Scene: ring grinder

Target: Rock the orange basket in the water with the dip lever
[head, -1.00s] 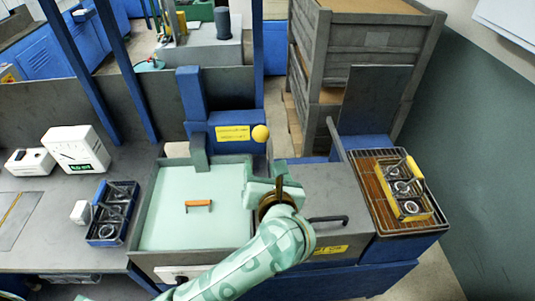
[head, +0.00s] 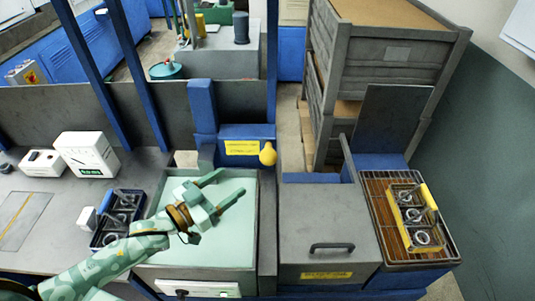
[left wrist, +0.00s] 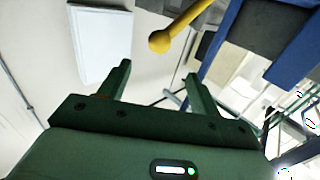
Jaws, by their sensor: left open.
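The dip lever's yellow ball knob (head: 268,153) sticks out beside the blue post behind the water tank. The lever also shows in the left wrist view (left wrist: 160,41), beyond the fingertips and apart from them. My left gripper (head: 231,183) is open and empty above the right part of the tank, its fingers pointing up and right, short of the knob. In the left wrist view its two fingers (left wrist: 158,70) stand apart with nothing between them. The tank (head: 225,248) holds pale green water. The orange basket is not visible now; my arm covers part of the tank. My right gripper is not in view.
A grey lid with a black handle (head: 332,247) lies right of the tank. A yellow basket (head: 427,193) with metal rings stands on a rack at the right. A dark blue basket (head: 104,238) stands left of the tank, near white devices (head: 85,154).

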